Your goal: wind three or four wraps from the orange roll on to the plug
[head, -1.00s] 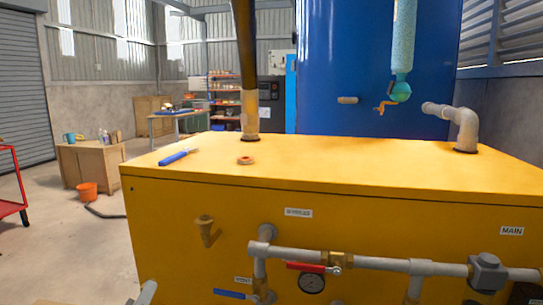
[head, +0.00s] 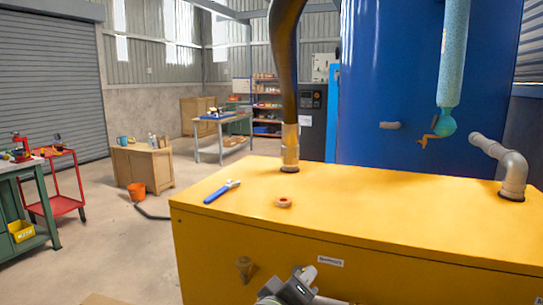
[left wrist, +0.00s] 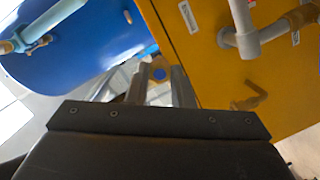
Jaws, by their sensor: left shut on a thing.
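The orange roll (head: 284,202) is a small ring lying flat on the yellow cabinet top (head: 390,220), near its left front. My left gripper (head: 304,276) is at the bottom of the head view, in front of the cabinet's front face and apart from the roll. In the left wrist view my left gripper (left wrist: 160,84) is shut on a small brass-coloured piece with a blue centre, which looks like the plug (left wrist: 159,73). Its far side is hidden. I cannot make out the plug in the head view. My right gripper is not in view.
A blue-handled tool (head: 221,192) lies left of the roll. A brass-based dark pipe (head: 290,150) rises behind them, and a grey elbow pipe (head: 512,170) stands at the right. A brass fitting (head: 245,267) sticks out of the cabinet front. The top's front middle is clear.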

